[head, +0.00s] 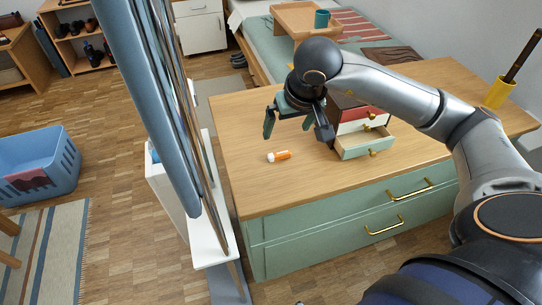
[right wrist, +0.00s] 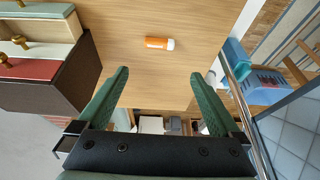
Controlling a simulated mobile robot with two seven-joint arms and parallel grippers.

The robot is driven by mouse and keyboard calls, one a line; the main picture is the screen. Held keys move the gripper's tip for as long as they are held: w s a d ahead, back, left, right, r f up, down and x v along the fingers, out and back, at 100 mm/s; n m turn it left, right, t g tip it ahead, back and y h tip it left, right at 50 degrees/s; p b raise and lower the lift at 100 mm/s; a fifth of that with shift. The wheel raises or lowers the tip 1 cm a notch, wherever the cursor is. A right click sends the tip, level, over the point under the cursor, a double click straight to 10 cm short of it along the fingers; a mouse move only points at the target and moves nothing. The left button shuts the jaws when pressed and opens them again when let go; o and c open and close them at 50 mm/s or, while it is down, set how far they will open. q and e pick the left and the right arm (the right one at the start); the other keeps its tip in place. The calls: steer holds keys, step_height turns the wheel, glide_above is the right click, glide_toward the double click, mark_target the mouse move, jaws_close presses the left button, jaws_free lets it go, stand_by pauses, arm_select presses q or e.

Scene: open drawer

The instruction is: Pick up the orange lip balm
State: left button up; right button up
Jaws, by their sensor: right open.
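The orange lip balm (head: 279,156) is a small orange tube with a white end. It lies on its side on the wooden top of the dresser (head: 250,190), left of the small drawer box. In the right wrist view the lip balm (right wrist: 159,44) lies beyond my fingertips, roughly centred between them. My right gripper (head: 292,130) is open and empty, above the dresser top and to the back right of the lip balm. Its two green fingers (right wrist: 160,75) are spread wide in the right wrist view. My left gripper is not in view.
The small drawer box (head: 362,115) with red, white and green fronts stands close to the right gripper; its green bottom drawer (head: 366,144) is pulled out. A yellow cup (head: 498,93) stands at the right. A tall blue-edged panel (head: 150,100) rises left of the dresser.

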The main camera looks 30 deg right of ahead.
glide_above(279, 152)
steer(key=s, duration=0.2)
step_height(279, 152, down, 6)
steer(key=shift+f+b, duration=0.1)
steer(key=shift+b, duration=0.3)
steer(key=x, duration=0.4)
steer(key=shift+s+a+f, duration=0.3)
steer(key=shift+f, duration=0.2)
steer(key=shift+w+f, duration=0.25)
steer(key=shift+f, duration=0.15)
steer(key=c, duration=1.2)
